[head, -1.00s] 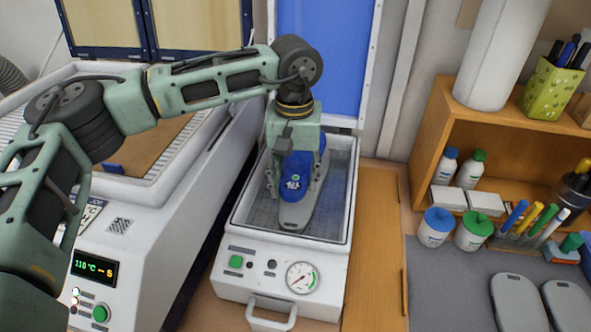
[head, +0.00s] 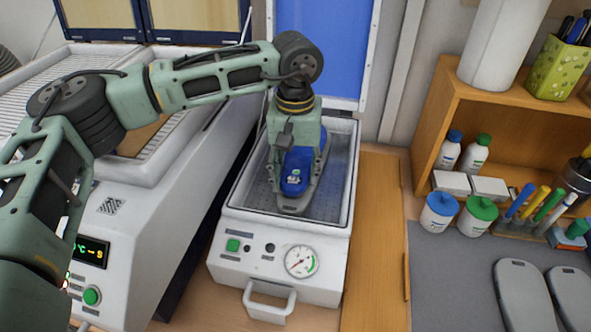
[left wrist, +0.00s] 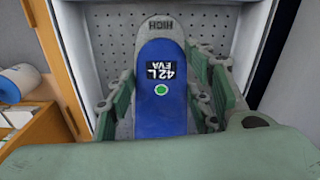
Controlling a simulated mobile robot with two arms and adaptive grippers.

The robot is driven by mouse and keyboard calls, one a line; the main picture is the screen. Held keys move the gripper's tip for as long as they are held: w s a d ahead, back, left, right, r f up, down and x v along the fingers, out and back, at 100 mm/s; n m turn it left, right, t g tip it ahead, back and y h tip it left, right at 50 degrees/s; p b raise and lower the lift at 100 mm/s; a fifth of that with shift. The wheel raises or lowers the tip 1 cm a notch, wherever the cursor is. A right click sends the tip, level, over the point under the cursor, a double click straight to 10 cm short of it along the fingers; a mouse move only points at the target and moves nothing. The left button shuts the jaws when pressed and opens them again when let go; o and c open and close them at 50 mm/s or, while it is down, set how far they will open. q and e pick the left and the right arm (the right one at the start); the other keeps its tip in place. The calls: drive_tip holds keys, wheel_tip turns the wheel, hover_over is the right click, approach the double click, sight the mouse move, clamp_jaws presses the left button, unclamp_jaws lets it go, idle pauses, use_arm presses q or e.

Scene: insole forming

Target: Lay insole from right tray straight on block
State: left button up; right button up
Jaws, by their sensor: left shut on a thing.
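A blue insole (head: 294,183) marked "42 L EVA" is in my left gripper (head: 297,165). The insole also shows in the left wrist view (left wrist: 160,105), with fingers at both its long sides. It lies lengthwise over a grey block (head: 293,207) in the open press box (head: 340,190). The block's end marked "HIGH" (left wrist: 156,26) sticks out past the insole in the wrist view. The two run nearly in line. Whether the insole touches the block cannot be told. The right gripper is not in view.
The press has a raised blue lid (head: 318,45) behind and a gauge (head: 301,262) in front. A white heater machine (head: 140,225) stands at left. Several pots, bottles and pens are at right, with two grey blocks (head: 522,292) on a dark mat (head: 450,290).

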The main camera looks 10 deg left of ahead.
use_arm(q)
drive_tip(key=shift+f, duration=0.3)
drive_tip(key=shift+f+b, duration=0.15)
drive_tip(key=shift+b, duration=0.2)
drive_tip(key=o, duration=1)
wheel_tip(320, 180, up, 12)
